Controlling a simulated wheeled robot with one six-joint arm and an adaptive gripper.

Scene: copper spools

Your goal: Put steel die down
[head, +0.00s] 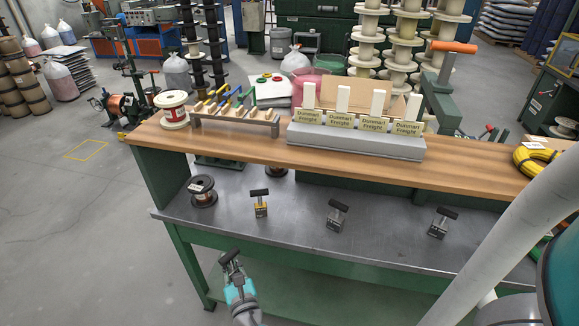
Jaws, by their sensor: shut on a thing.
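My gripper (231,264) is at the lower left of the head view, just off the front edge of the steel-topped bench (300,228). It is shut on the steel die, which is small and mostly hidden by the fingers; only dark parts show there. Three small block-shaped dies with black T-handles stand apart in a row on the grey steel top. The left one (261,208) has a yellowish face, and the middle one (336,219) and right one (437,228) look grey.
A dark spool (203,193) stands at the steel top's left end. The wooden shelf (265,150) above carries a red-and-white spool (173,112), a tool rack (235,125), a grey block with labelled cards (350,143) and yellow cable (535,160). Bare steel lies between the dies.

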